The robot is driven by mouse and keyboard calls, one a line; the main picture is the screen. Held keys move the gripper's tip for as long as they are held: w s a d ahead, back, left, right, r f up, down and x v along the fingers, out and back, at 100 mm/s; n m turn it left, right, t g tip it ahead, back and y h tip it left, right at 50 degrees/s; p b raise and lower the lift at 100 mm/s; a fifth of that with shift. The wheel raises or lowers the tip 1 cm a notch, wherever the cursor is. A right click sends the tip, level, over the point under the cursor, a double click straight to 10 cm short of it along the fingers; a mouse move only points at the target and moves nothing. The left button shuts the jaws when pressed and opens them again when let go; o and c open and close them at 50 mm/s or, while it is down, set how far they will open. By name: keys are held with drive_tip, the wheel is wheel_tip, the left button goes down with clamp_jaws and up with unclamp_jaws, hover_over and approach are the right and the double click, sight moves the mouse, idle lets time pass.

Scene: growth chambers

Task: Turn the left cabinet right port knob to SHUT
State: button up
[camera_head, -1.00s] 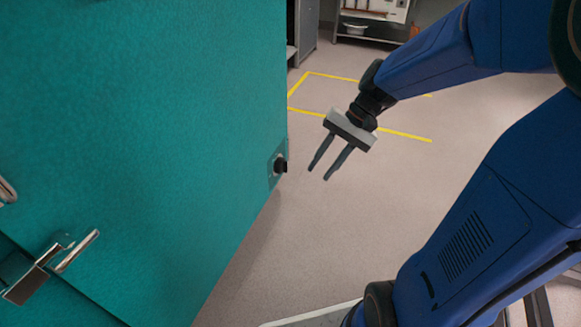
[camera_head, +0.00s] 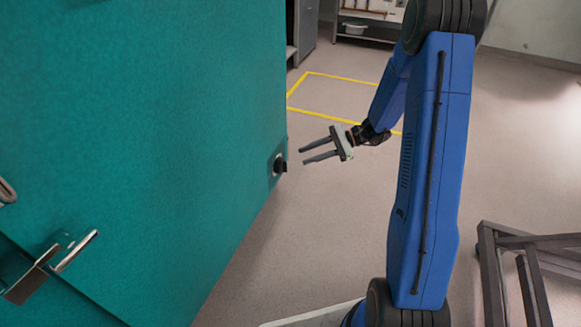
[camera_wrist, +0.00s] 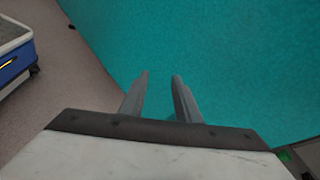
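The teal cabinet (camera_head: 150,120) fills the left of the head view. In the wrist view my gripper (camera_wrist: 160,76) points at the teal cabinet wall (camera_wrist: 220,50). The knob cannot be made out there. The knob's marking is too small to read.
A metal door handle (camera_head: 60,262) sticks out from the cabinet at lower left. A grey metal frame (camera_head: 515,260) stands at lower right. Yellow floor tape (camera_head: 345,117) marks the open floor behind my gripper. A blue-sided cart (camera_wrist: 15,60) shows in the wrist view.

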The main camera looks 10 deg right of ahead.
drive_tip(key=w+d+f+m+t+y, duration=0.1)
drive_tip(key=w+d+f+m+t, duration=0.45)
drive_tip(key=f, duration=0.55)
drive_tip(key=m+t, duration=0.4)
drive_tip(key=m, duration=0.2)
approach(283, 166)
drive_tip(key=r+x, duration=0.1)
drive_tip(key=x, duration=0.5)
drive_tip(key=shift+w+h, duration=0.3)
drive_tip(key=shift+w, duration=0.15)
drive_tip(key=shift+r+n, duration=0.1)
drive_tip(key=shift+n, duration=0.15)
clamp_jaws()
